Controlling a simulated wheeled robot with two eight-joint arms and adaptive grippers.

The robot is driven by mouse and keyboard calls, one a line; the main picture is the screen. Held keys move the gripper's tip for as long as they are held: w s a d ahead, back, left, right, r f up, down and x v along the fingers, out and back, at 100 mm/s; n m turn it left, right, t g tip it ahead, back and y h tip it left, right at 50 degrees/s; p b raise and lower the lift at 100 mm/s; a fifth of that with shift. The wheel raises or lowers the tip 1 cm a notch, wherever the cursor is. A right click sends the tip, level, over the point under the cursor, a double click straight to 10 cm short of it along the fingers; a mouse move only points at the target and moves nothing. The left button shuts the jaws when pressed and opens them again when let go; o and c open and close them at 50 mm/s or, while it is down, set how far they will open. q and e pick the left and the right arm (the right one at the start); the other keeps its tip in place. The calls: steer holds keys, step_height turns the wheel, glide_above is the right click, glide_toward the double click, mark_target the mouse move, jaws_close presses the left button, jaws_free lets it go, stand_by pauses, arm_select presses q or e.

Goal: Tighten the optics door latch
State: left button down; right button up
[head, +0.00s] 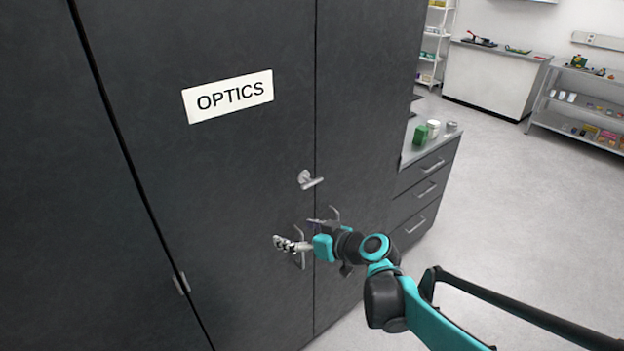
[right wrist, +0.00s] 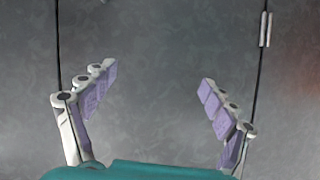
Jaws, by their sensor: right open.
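The optics door (head: 215,180) is a dark grey cabinet door with a white sign reading OPTICS (head: 228,96). The latch (head: 309,180) is a small silver turn handle on a round base, beside the seam at the door's right edge. The latch cannot be made out there. My left gripper is not in view.
A further handle (head: 181,283) is at lower left. A drawer counter (head: 425,190) stands right of the cabinet. The floor (head: 500,220) at right is open.

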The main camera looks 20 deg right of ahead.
mark_target(314, 183)
steer(key=w+d+r+t, duration=0.2)
steer(key=w+d+t, duration=0.1)
steer(key=d, duration=0.3)
steer(key=w+d+r+t, duration=0.2)
steer(key=w+d, duration=0.1)
steer(key=d, duration=0.3)
steer(key=shift+h, duration=0.4)
steer(key=x, duration=0.7)
steer(key=shift+a, duration=0.1)
steer(key=c, duration=1.2)
